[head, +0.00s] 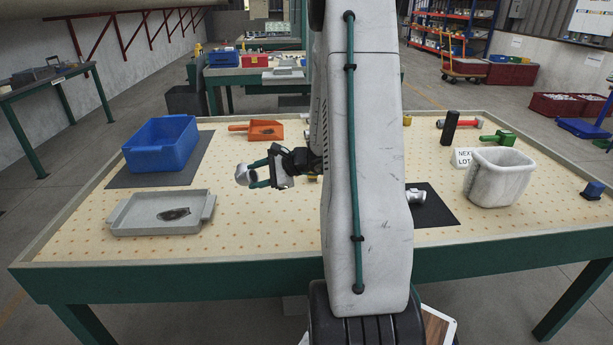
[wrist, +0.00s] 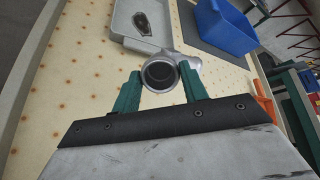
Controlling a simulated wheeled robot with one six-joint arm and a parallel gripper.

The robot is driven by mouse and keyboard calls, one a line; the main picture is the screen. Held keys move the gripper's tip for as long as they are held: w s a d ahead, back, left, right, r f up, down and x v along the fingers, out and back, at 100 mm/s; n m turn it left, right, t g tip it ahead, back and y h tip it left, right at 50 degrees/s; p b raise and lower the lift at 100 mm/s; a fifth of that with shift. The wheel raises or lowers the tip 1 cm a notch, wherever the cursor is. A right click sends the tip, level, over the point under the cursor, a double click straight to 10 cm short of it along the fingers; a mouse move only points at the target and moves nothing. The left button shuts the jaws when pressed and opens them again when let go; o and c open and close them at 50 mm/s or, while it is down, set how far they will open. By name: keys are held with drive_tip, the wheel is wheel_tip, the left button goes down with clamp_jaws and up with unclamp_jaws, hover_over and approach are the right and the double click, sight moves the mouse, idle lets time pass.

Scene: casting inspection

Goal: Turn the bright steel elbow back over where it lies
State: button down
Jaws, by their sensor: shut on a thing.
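The bright steel elbow (head: 243,174) is between the fingertips of my gripper (head: 259,174), left of my arm in the head view. In the wrist view the elbow (wrist: 162,72) shows one round open end toward the camera, and its other end points to the right. The green fingers of my gripper (wrist: 160,90) are shut on it from both sides. I cannot tell for sure whether the elbow touches the table (head: 262,230) or is held a little above it.
A grey tray (head: 150,228) with a dark piece in it and a blue bin (head: 160,160) on a dark mat stand at left. An orange scoop (head: 262,128) lies behind. At right are a white bin (head: 497,178) and a black mat (head: 435,212) with a metal part. The front middle is clear.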

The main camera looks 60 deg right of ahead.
drive_tip(key=s+d+m+t, duration=0.1)
drive_tip(key=s+d, duration=0.2)
drive_tip(key=s, duration=0.3)
drive_tip(key=s+d+r+m+t, duration=0.1)
drive_tip(key=s+d+m, duration=0.1)
drive_tip(key=s, duration=0.4)
drive_tip(key=shift+s+d, duration=0.25)
drive_tip(key=shift+d, duration=0.65)
drive_tip(key=shift+r, duration=0.1)
drive_tip(key=shift+s+f, duration=0.1)
drive_tip(key=shift+f, duration=4.9)
drive_tip(key=shift+f, duration=1.1)
drive_tip(key=c, duration=0.7)
unclamp_jaws()
drive_tip(key=shift+s, duration=0.1)
